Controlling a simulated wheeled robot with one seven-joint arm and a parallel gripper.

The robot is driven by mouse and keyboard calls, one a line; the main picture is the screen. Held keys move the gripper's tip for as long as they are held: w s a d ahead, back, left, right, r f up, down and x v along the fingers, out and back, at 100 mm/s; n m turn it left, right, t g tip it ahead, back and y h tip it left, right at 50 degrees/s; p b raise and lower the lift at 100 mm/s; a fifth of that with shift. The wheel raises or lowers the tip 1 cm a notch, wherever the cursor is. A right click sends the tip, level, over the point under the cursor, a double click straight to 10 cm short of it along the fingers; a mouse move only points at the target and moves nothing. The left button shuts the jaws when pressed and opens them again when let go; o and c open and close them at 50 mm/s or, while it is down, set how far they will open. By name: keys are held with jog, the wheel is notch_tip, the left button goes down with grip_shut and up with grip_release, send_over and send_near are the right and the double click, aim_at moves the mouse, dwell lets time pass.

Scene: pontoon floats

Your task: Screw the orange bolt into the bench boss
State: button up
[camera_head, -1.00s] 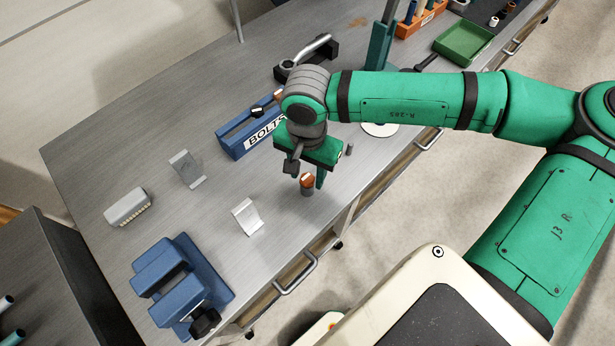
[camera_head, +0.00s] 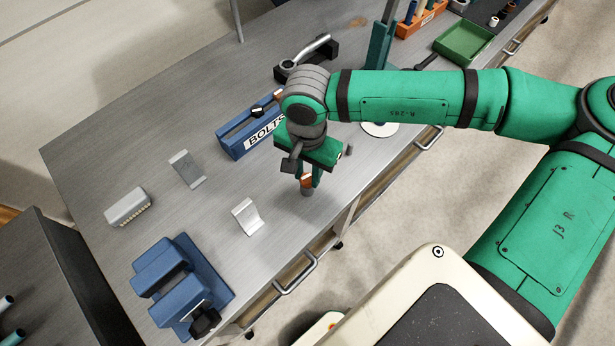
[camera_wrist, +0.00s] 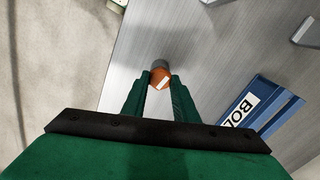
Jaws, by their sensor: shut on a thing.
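The orange bolt (camera_head: 306,181) stands at the top of the grey bench boss (camera_head: 307,192), near the front edge of the bench. In the wrist view the orange head (camera_wrist: 160,78), with a white mark on it, shows between the fingertips, and the grey boss (camera_wrist: 160,64) shows just beyond it. My gripper (camera_head: 308,179) points down over the boss and is shut on the bolt's head; its fingertips also show in the wrist view (camera_wrist: 158,84). The bolt's shank is hidden, so I cannot tell how deep it sits.
A blue bolt rack (camera_head: 240,138) labelled BOLTS stands behind and left of my gripper. A bent metal bracket (camera_head: 247,216) lies to the left, with a blue vise (camera_head: 180,280) farther front left. A green tray (camera_head: 463,42) is at the back right.

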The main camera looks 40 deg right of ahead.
jog(key=m, duration=0.4)
jog(key=shift+m, duration=0.3)
jog(key=m, duration=0.4)
jog(key=shift+m, duration=0.3)
jog(key=m, duration=0.8)
jog(key=shift+f+m, duration=0.1)
jog(key=shift+m, duration=0.2)
jog(key=m, duration=0.3)
jog(key=shift+m, duration=0.3)
